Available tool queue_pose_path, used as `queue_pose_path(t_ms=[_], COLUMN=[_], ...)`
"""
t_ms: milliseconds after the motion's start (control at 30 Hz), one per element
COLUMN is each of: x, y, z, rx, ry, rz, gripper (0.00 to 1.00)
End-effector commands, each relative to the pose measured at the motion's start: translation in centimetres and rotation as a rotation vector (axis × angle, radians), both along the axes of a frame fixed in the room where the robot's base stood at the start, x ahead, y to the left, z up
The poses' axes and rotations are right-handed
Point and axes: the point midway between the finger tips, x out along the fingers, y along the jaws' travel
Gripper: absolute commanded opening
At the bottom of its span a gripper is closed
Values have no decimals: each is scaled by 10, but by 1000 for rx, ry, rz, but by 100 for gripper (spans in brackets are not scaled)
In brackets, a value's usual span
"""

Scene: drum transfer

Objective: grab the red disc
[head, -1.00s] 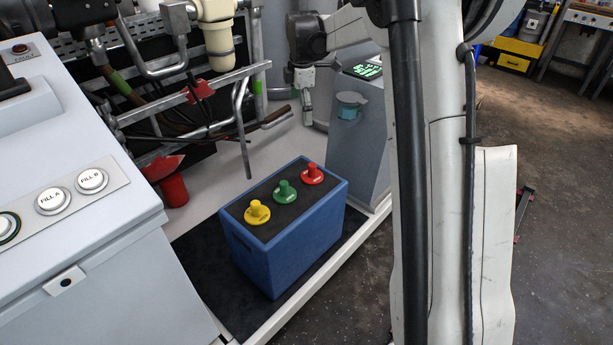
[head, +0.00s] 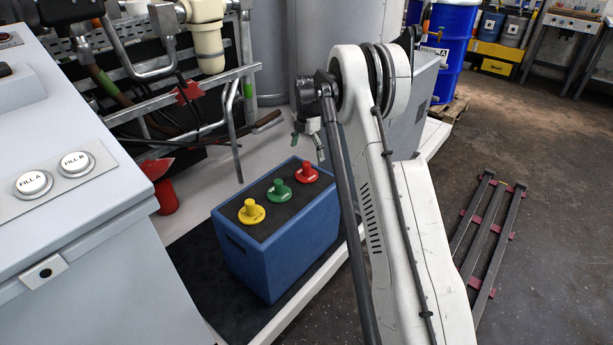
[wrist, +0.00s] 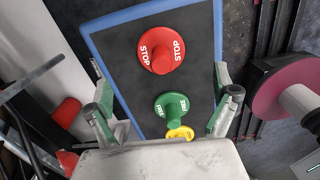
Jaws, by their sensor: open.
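The red disc (head: 305,173) has an upright knob and lies at the right end of the dark top of the blue box (head: 270,255). In the wrist view the red disc (wrist: 162,50) reads STOP and is near the top middle. The green disc (head: 279,190) and yellow disc (head: 251,212) stand in line to its left. My gripper (head: 308,147) is just above the red disc in the head view, apart from it. In the wrist view my gripper (wrist: 165,105) is open and empty, its fingers spread either side of the box top. The green disc (wrist: 171,106) lies between them, lower down.
A grey console (head: 85,230) with white buttons stands at the left. Pipes and a metal rack (head: 180,110) are behind the box. A red cone-like object (head: 163,185) is left of the box. A blue drum (head: 447,45) stands at the back right.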

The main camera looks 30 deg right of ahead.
Motion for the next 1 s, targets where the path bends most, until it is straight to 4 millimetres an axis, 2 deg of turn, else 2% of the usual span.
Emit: queue_pose_path(t_ms=[33,200,467,800,1000], x=[0,0,0,-2,-2], y=[0,0,1,4,4], z=[-12,-35,-47,-90,-95], rx=[0,0,0,0,0], ry=[0,0,0,0,0], rz=[0,-1,-1,-1,-1], gripper=[94,94,94,94,94])
